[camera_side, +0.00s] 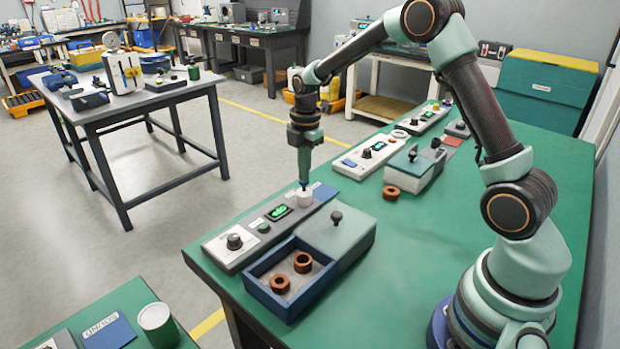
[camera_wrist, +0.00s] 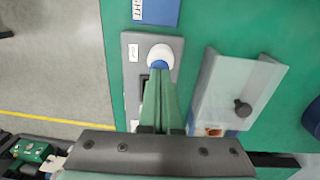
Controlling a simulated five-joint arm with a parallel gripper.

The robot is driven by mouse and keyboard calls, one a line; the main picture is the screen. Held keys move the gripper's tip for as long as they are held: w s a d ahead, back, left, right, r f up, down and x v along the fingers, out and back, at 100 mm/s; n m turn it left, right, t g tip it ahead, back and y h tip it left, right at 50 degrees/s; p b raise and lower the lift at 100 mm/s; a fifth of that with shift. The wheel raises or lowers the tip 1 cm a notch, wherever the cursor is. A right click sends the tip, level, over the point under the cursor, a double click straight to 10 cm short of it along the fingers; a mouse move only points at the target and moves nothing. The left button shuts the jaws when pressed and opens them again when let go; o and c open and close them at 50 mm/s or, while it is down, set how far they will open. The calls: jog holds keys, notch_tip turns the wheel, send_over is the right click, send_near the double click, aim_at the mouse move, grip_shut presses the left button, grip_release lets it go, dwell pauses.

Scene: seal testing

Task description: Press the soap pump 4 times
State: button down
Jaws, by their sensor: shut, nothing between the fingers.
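A white round piece (camera_side: 304,198) stands upright on the far end of a grey control panel (camera_side: 256,233); it is the only thing under my gripper that could be the soap pump. My gripper (camera_side: 303,184) points straight down over it, fingers shut and empty. The tips are at or just above its top; I cannot tell whether they touch. In the wrist view the white round piece (camera_wrist: 160,53) shows just beyond the shut fingertips (camera_wrist: 160,68), with a blue patch beside the tips. The fingers hide part of the panel.
A blue box (camera_side: 290,278) with copper-coloured rings and a partly slid grey lid (camera_side: 338,235) with a knob stands beside the panel. Another panel (camera_side: 368,153) and a lidded box (camera_side: 412,168) lie farther back. The green table (camera_side: 430,235) is clear toward my base.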

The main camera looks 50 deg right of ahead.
jog(key=shift+f, duration=0.95)
notch_tip(320, 180, up, 14)
jog(key=shift+s+a+r, duration=0.25)
jog(key=shift+a, duration=0.05)
dwell(2.5)
jog(key=s+a+r+m+t, duration=0.1)
jog(key=s+a+m, duration=0.3)
jog(key=s+m, duration=0.5)
jog(key=s+a+r+m+t, duration=0.1)
jog(key=s+a+m+t, duration=0.3)
jog(key=s+m, duration=0.5)
jog(key=shift+s+r, duration=0.4)
jog(key=shift+s, duration=0.05)
